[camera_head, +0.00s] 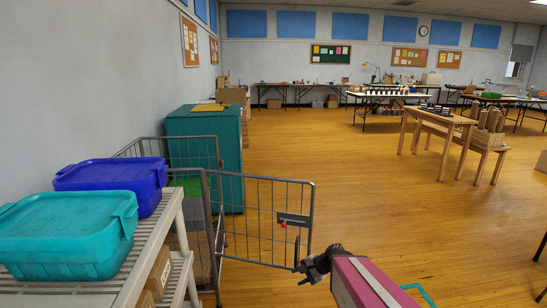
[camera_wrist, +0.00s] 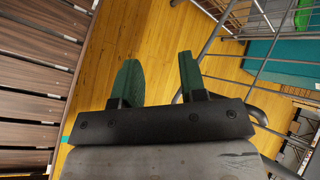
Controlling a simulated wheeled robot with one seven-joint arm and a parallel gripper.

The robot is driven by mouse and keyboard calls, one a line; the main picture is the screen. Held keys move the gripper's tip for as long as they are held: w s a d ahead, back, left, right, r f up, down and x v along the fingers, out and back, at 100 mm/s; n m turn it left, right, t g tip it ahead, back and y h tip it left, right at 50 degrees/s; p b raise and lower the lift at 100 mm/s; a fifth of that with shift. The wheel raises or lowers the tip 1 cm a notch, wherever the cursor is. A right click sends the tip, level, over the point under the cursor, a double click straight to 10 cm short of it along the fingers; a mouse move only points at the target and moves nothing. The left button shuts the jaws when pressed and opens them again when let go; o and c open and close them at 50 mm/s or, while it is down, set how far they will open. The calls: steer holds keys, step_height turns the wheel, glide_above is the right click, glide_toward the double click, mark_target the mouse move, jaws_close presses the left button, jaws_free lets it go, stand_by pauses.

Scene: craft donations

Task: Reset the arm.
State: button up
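My gripper (camera_wrist: 158,78) shows in the wrist view with its two green fingers apart and bare wooden floor visible between them. It is open and holds nothing. In the head view, part of my arm reaches in from the bottom right, with a dark joint close to the lower corner of an open wire gate (camera_head: 262,222). I cannot tell whether they touch. The fingers are not clear in the head view.
A wire cage cart (camera_head: 208,182) stands at left, before a green cabinet (camera_head: 231,155). A teal tub (camera_head: 68,235) and a blue tub (camera_head: 112,178) sit on a pale shelf (camera_head: 138,262). Wooden tables (camera_head: 440,116) stand at right. The middle floor is clear.

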steer(key=d+r+n+g+h, duration=0.2)
steer(key=d+r+n+h, duration=0.1)
steer(key=d+n+h, duration=0.5)
steer(key=shift+d+r+n+h, duration=0.3)
steer(key=shift+d+n+h, duration=0.1)
steer(key=shift+n+h, duration=0.15)
